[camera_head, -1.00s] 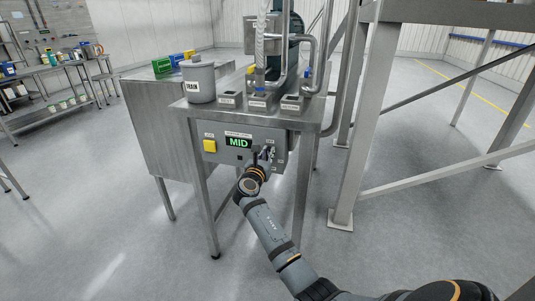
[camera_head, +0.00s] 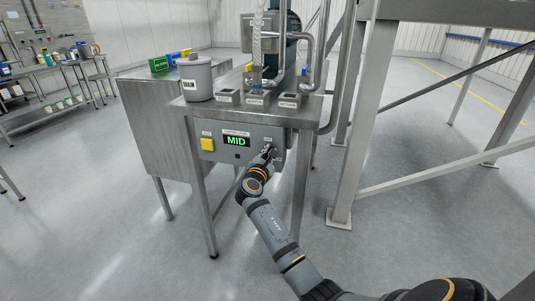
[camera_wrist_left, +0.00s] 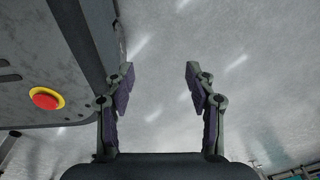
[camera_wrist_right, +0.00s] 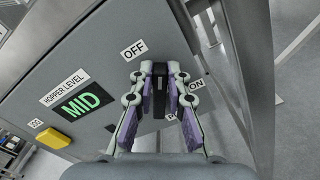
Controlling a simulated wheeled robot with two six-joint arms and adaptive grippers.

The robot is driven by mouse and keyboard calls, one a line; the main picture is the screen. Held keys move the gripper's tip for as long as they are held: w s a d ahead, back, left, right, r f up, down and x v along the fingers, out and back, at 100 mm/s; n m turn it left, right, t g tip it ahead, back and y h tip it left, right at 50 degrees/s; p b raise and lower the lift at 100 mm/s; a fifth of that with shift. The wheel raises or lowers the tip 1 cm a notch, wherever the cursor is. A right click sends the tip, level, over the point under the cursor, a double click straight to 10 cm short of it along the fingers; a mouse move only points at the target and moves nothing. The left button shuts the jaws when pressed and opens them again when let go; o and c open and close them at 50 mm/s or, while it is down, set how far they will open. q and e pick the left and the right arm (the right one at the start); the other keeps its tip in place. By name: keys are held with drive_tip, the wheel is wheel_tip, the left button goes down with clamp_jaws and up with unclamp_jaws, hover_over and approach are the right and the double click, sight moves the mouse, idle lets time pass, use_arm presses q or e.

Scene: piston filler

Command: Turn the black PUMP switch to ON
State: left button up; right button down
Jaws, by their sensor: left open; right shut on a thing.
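The control panel (camera_head: 222,154) is on the front of the steel filler table. Its green display reads MID (camera_head: 236,141). My right gripper (camera_head: 268,153) is at the panel's right side. In the right wrist view the black switch (camera_wrist_right: 159,90) stands between the fingers of my right gripper (camera_wrist_right: 160,84), which are shut on it. An OFF label (camera_wrist_right: 134,50) is above left of the switch and an ON label (camera_wrist_right: 196,84) to its right, partly covered by a finger. My left gripper (camera_wrist_left: 158,85) is open and empty over the floor, out of the head view.
A yellow button (camera_head: 207,144) is at the panel's left end. A grey DRAIN pot (camera_head: 197,80) and several small labelled blocks stand on the table top. A steel frame post (camera_head: 362,110) rises to the right. The floor in front is free.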

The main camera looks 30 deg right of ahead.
use_arm(q)
drive_tip(key=w+f+b, duration=0.2)
drive_tip(key=w+b, duration=0.5)
drive_tip(key=w, duration=0.2)
drive_tip(key=shift+f, duration=0.3)
use_arm(e)
drive_tip(key=shift+s+d+f+m, duration=0.15)
drive_tip(key=shift+f+m, duration=0.3)
drive_tip(key=shift+m, duration=1.5)
drive_tip(key=shift+s+d+f+m, duration=0.15)
drive_tip(key=shift+f+m, duration=0.25)
drive_tip(key=shift+m, duration=1.5)
drive_tip(key=shift+s+d+f+m, duration=0.15)
drive_tip(key=shift+f+m, duration=0.3)
drive_tip(key=shift+m, duration=1.5)
use_arm(q)
drive_tip(key=shift+d, duration=0.1)
use_arm(e)
drive_tip(key=c, duration=1.3)
unclamp_jaws()
drive_tip(key=shift+r, duration=0.1)
use_arm(q)
drive_tip(key=shift+s, duration=0.1)
use_arm(e)
drive_tip(key=v, duration=1.2)
